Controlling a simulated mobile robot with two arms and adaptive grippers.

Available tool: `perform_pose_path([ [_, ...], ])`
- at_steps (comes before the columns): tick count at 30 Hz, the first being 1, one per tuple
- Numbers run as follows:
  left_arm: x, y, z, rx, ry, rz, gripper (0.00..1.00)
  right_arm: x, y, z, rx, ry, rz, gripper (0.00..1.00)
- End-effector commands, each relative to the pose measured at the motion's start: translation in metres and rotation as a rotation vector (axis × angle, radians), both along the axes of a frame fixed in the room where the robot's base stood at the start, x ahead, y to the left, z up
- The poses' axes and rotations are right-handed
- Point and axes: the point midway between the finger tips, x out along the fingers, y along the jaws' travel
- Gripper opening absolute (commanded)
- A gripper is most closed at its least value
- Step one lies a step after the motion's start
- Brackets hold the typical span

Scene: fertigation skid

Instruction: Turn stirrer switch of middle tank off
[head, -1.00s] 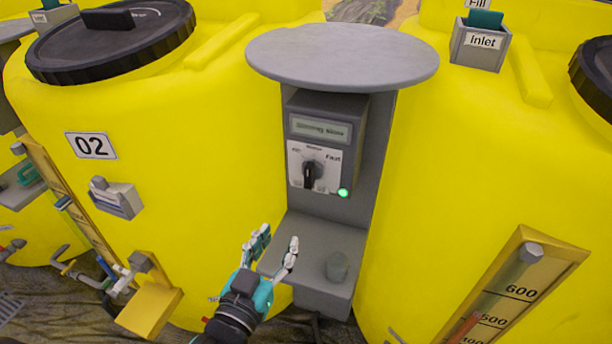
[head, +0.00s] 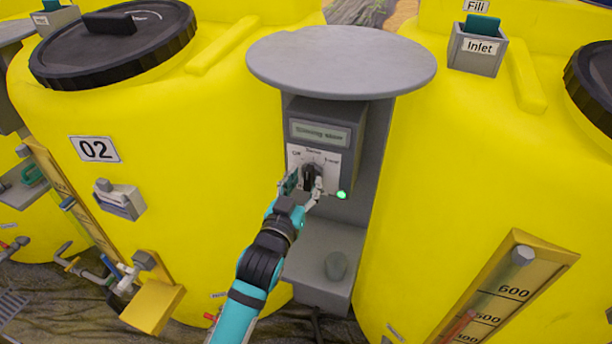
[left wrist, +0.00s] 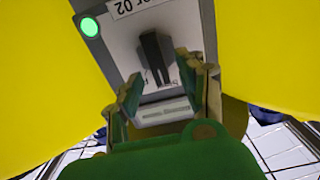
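The stirrer switch is a black rotary knob (head: 309,172) on a white dial plate on the grey control box (head: 323,122) between two yellow tanks. The knob stands roughly upright on its plate, with "Off" printed at the upper left. A green lamp (head: 341,195) at the plate's lower right is lit. My left gripper (head: 303,186) is at the dial, its fingers partly covering the knob's lower part. In the left wrist view the knob (left wrist: 153,52) lies just ahead of and between the open fingers (left wrist: 158,82), with gaps visible. My right gripper is not in view.
The yellow tank marked 02 (head: 200,150) stands left of the box, another tank (head: 450,170) right. A round grey cover (head: 340,60) overhangs the box.

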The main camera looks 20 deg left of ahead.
Motion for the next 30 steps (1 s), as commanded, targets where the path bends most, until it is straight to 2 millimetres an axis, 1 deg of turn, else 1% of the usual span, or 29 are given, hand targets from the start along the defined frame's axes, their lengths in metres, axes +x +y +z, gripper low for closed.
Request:
perform_pose_path([
  [1,0.006,-0.0002,0.0012,0.0,-0.001,0.0,0.4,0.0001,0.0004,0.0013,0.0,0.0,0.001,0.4],
  [6,0.0147,-0.0006,0.0004,-0.001,-0.001,0.0,0.4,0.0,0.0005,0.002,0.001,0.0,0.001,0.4],
  [14,0.0153,-0.0006,0.0001,-0.001,-0.001,0.0,0.4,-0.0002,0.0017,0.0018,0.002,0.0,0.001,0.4],
  [23,0.015,-0.0007,0.0,-0.001,0.0,0.0,0.01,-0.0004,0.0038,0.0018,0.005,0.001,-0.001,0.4],
  [30,0.0149,-0.0007,0.0002,-0.005,0.0,0.0,0.0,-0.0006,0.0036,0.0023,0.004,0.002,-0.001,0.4],
])
